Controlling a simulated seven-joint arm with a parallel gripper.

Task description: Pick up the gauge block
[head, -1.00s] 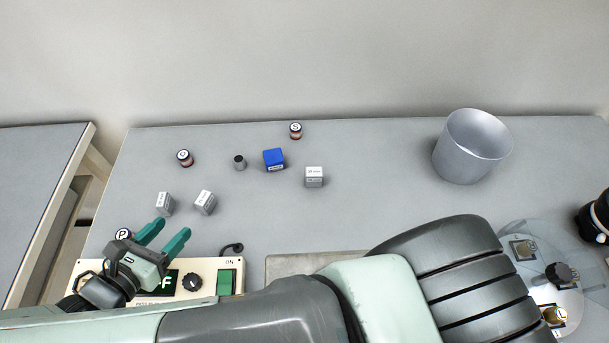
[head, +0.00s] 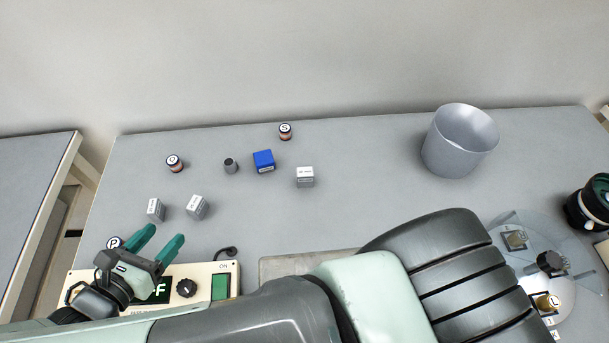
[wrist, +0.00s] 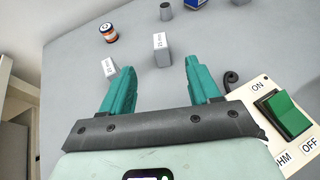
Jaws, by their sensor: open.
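Three grey blocks with white labels, which look like gauge blocks, stand on the grey table. One block (head: 156,210) is at the left, a second block (head: 196,208) is just right of it, and a third block (head: 305,178) is farther right. My gripper (head: 166,236) is open and empty, on the near side of the two left blocks. In the wrist view, one labelled block (wrist: 161,50) shows beyond the gap between the fingers (wrist: 160,70). Another block (wrist: 110,68) shows by the left fingertip, partly hidden by it. The small label print is unclear.
A blue box (head: 264,161), a dark cylinder (head: 231,166) and small labelled cans (head: 175,163) (head: 285,131) stand farther back. A control box with a green switch (head: 221,287) lies below my gripper.

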